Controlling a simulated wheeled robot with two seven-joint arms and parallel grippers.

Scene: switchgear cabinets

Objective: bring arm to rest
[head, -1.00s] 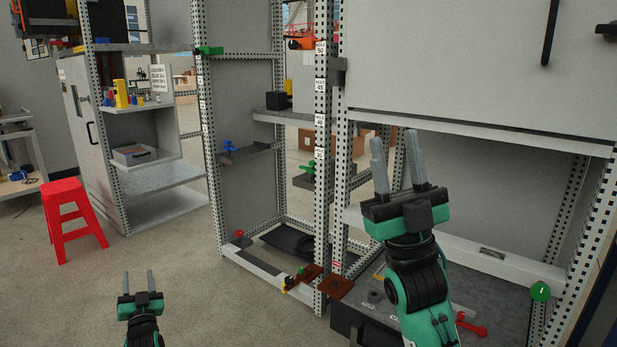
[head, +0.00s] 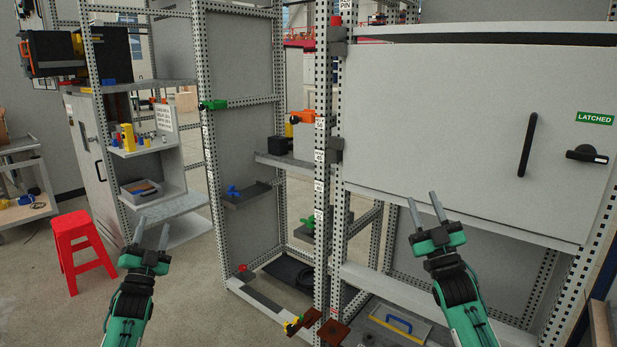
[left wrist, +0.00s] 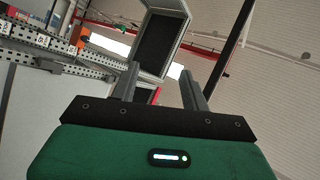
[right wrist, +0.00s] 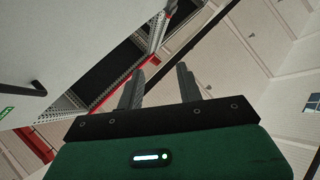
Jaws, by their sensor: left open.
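My left gripper (head: 151,237) is raised at the lower left of the head view, its fingers pointing up. It is open and empty, in front of the lower shelves of the left rack. In the left wrist view its two fingers (left wrist: 160,85) stand apart with nothing between them. My right gripper (head: 426,212) is in front of the lower edge of the large grey cabinet door. Its fingers are apart and empty. In the right wrist view the fingers (right wrist: 160,88) also stand apart with nothing between them. I cannot tell whether the right gripper touches the door.
The grey door (head: 450,120) has a black handle (head: 527,145), a black latch knob (head: 587,154) and a green LATCHED label (head: 594,118). A red stool (head: 80,250) stands at the left. A perforated rack post (head: 321,180) stands between the arms.

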